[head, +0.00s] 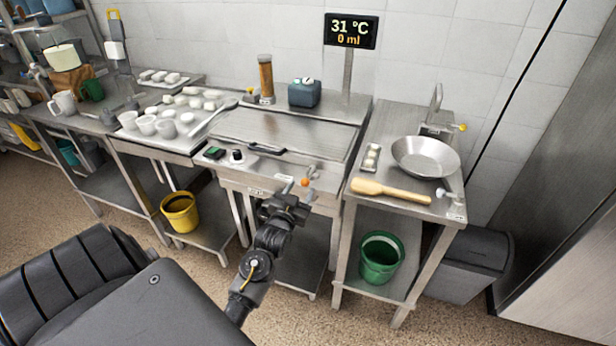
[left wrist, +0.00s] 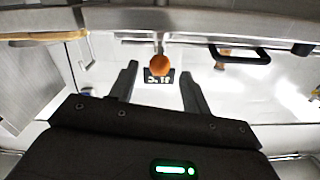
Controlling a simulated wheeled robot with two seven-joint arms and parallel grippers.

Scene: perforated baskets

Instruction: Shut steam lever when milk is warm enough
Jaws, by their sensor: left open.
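The steam lever shows as an orange ball knob (head: 304,182) at the front edge of the middle steel counter. In the left wrist view the knob (left wrist: 160,60) is on a short stem, ahead of the gap between my fingers. My left gripper (head: 291,190) is open, with its fingers pointing at the knob; in the wrist view the gripper (left wrist: 160,82) holds nothing. I cannot tell whether the fingers reach around the knob. The display (head: 351,31) reads 31 °C and 0 ml. No milk is visible.
The middle counter has a flat lid with a dark handle (head: 266,149). A yellow bucket (head: 179,212) is at the left.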

